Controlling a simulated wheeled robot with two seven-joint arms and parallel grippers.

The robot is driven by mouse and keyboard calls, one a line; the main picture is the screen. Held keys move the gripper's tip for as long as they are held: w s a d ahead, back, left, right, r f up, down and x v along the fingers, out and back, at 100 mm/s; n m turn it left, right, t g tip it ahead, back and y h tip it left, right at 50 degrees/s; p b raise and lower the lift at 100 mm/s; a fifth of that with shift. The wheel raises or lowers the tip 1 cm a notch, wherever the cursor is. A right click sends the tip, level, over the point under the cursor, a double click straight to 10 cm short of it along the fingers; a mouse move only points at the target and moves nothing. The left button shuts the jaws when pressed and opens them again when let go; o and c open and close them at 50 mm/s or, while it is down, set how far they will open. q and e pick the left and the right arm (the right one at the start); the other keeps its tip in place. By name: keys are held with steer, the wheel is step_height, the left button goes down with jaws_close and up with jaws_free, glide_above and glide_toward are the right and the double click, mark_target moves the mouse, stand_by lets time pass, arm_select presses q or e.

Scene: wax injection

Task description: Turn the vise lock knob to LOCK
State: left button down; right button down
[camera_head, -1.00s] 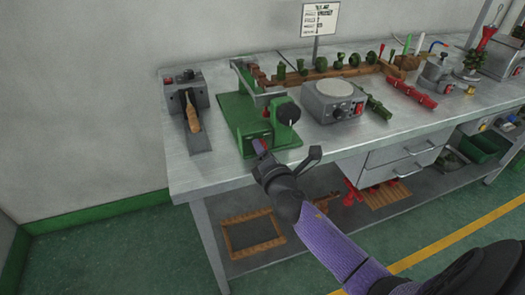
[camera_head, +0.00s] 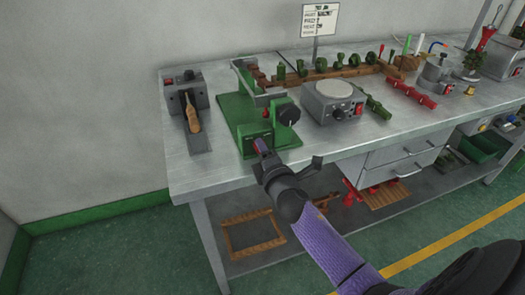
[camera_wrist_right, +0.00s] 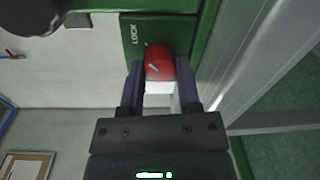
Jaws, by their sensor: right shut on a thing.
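The word LOCK (camera_wrist_right: 135,35) shows on the plate, up and left of the knob. My right gripper (camera_wrist_right: 160,80) is shut on the knob, one finger on each side. In the head view the right gripper (camera_head: 262,147) reaches the vise's front and mostly hides the knob. My left gripper is not in view.
A grey device with a wooden-handled tool (camera_head: 193,118) stands left of the vise. A grey round-topped unit (camera_head: 333,101) stands to its right. Red and green parts lie farther right. The bench front (camera_head: 230,172) is clear left of my arm.

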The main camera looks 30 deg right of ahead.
steer(key=shift+c, duration=1.8)
jaws_free()
steer(key=shift+o, duration=0.3)
steer(key=shift+s, duration=0.1)
steer(key=p+v, duration=0.1)
steer(key=v, duration=0.8)
steer(key=shift+s+p, duration=0.3)
steer(key=shift+a, duration=0.1)
